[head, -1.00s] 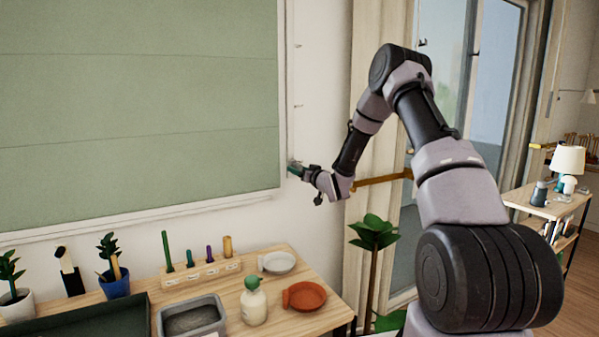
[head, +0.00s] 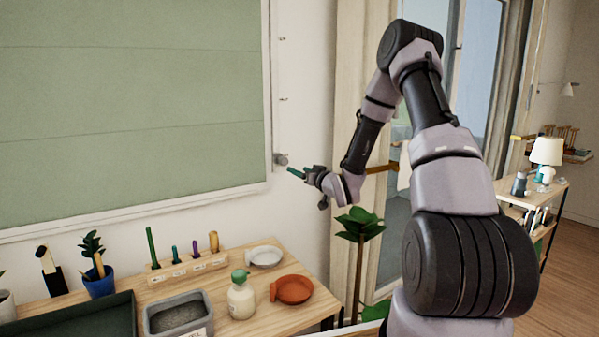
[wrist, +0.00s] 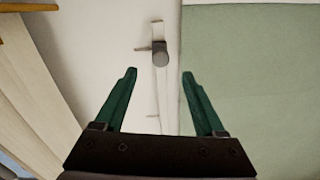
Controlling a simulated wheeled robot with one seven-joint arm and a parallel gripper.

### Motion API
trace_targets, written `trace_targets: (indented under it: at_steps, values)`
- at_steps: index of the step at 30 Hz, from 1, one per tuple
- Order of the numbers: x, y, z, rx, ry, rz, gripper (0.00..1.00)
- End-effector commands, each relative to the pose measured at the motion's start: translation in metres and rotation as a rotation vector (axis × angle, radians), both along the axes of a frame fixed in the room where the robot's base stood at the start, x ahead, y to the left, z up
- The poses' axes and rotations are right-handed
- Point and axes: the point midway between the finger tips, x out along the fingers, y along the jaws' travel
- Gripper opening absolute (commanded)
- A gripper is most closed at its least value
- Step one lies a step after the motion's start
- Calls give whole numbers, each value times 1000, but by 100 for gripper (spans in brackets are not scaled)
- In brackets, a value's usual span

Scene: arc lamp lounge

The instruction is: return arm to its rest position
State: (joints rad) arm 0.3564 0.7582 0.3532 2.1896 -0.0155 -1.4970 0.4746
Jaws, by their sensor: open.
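My arm reaches up and then down to the left in the head view. My gripper (head: 297,173) is in front of the white wall, just right of the green blind's lower right corner. In the wrist view my gripper (wrist: 158,85) shows two green fingers spread apart with nothing between them. A small grey knob (wrist: 160,58) on the wall lies beyond the fingertips, apart from them. The knob also shows in the head view (head: 281,159), just left of the fingertips.
The green blind (head: 130,100) hangs at left. Below is a wooden table (head: 235,333) with a soap bottle (head: 241,299), an orange dish (head: 293,290), a white dish (head: 264,256) and a grey tub (head: 178,315). A plant (head: 358,224) stands below my forearm. A lamp (head: 546,151) is at right.

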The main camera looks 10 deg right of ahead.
Motion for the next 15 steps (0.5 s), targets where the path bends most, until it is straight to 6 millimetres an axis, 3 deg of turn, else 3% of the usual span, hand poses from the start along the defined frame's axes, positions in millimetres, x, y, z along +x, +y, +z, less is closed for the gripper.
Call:
trace_targets:
  at_steps: [4, 7, 11, 15]
  values:
    - [0, -1, 6, -11, 10, -5, 72]
    - [0, -4, 21, -40, 49, -26, 72]
    - [-9, -13, 54, -98, 145, -83, 72]
    - [-34, -27, 92, -148, 266, -162, 72]
